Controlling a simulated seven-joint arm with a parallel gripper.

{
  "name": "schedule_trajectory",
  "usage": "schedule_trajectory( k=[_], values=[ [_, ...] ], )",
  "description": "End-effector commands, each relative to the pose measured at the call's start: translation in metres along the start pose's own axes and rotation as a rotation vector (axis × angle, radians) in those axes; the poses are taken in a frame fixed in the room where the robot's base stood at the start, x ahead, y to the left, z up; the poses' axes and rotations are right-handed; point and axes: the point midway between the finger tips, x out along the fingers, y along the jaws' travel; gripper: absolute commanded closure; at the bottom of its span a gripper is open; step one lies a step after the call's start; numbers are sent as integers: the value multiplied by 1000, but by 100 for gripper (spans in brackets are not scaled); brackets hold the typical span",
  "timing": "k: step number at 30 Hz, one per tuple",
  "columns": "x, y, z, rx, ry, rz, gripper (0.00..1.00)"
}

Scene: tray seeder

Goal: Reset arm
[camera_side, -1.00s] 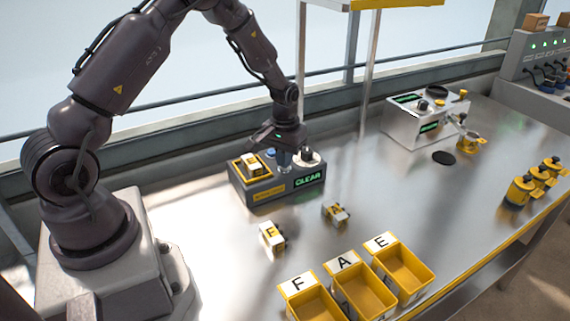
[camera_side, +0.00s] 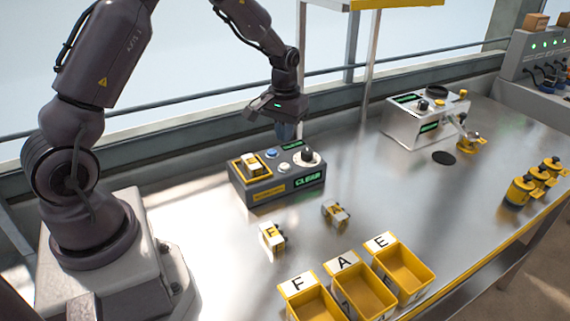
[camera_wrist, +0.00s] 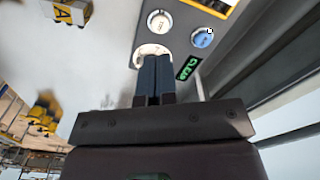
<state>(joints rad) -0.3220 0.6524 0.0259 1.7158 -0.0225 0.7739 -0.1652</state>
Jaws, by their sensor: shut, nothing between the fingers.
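My gripper (camera_side: 287,131) hangs above and behind the dark grey control box (camera_side: 262,199) in the side view, clear of it. In the wrist view the two blue-grey fingers of my gripper (camera_wrist: 153,62) are together and hold nothing. The box has a blue button (camera_side: 271,153), a white button (camera_side: 284,167), a black-and-white knob (camera_side: 307,157) and a green display (camera_side: 308,180) reading CLEAR. A yellow-and-white block sits in the box's yellow-framed slot (camera_side: 252,166). In the wrist view the fingers partly cover a round white part of the box.
Three yellow bins, F (camera_side: 298,283), A (camera_side: 343,262) and E (camera_side: 381,243), stand at the front. A white machine (camera_side: 420,118) and several yellow canisters (camera_side: 520,190) are to the right.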

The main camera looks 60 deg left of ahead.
Motion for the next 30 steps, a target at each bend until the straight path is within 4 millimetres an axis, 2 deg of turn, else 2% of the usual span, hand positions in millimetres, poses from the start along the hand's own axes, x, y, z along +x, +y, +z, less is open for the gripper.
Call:
schedule_trajectory(
  k=[10, 13, 14, 17, 23, 27, 30],
  values=[
    [-1, 0, 0, 11, -3, -1, 100],
    [6, -3, 18, 34, -55, -10, 100],
    [3, -4, 25, 43, -66, -11, 100],
    [-20, -1, 47, 87, -65, -9, 100],
    [-82, 10, 99, 197, -1, 4, 100],
    [-121, 16, 141, 280, 76, 19, 100],
    [-143, 17, 171, 336, 139, 32, 100]
  ],
)
